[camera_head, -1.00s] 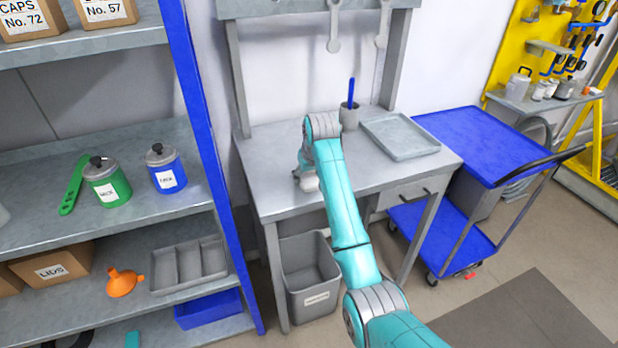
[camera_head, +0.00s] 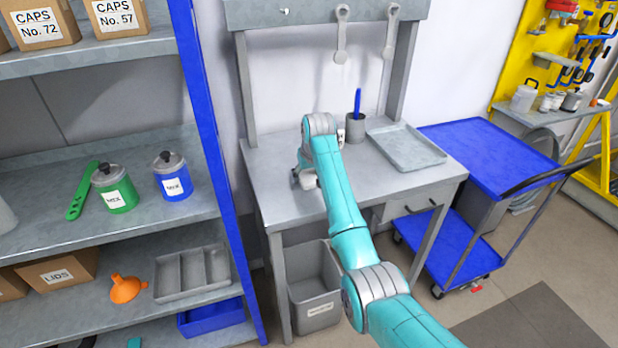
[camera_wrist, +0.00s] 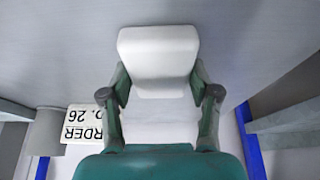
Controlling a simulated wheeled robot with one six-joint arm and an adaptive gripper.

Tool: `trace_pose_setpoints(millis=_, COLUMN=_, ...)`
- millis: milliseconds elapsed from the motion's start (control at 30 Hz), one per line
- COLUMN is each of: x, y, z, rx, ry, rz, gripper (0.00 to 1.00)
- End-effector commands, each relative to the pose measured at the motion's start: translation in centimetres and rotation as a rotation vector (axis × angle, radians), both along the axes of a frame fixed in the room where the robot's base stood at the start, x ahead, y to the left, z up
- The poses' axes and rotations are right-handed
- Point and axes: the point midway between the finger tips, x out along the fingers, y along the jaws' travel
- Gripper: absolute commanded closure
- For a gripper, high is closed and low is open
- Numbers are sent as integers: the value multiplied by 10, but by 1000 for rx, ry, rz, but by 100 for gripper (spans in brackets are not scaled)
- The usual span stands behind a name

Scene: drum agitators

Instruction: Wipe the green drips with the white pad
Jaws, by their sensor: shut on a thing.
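My gripper (camera_wrist: 158,88) is shut on the white pad (camera_wrist: 158,52), which sticks out past the fingertips in the wrist view. In the head view my gripper (camera_head: 303,178) is low over the left part of the grey workbench (camera_head: 290,212). The arm hides most of the pad there. I cannot tell whether the pad touches a surface. No green drips show in either view; the gripper and pad may cover them.
On the bench stand a grey cup (camera_head: 356,128) with a blue pen and a grey tray (camera_head: 408,148). A card reading "ORDER" (camera_wrist: 85,125) shows upside down in the wrist view. Shelves with a green tin (camera_head: 114,188) and a blue tin (camera_head: 172,177) stand left; a blue cart (camera_head: 487,150) right.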

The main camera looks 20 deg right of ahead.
Motion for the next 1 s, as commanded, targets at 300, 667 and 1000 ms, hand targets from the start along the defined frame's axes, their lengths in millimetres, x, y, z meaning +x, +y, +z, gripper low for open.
trace_pose_setpoints(millis=300, x=14, y=0, z=-3, rx=1, ry=7, rz=0, gripper=66)
trace_pose_setpoints(millis=667, x=35, y=0, z=-3, rx=1, ry=8, rz=0, gripper=66)
trace_pose_setpoints(millis=1000, x=29, y=-4, z=-1, rx=0, ry=7, rz=-1, gripper=66)
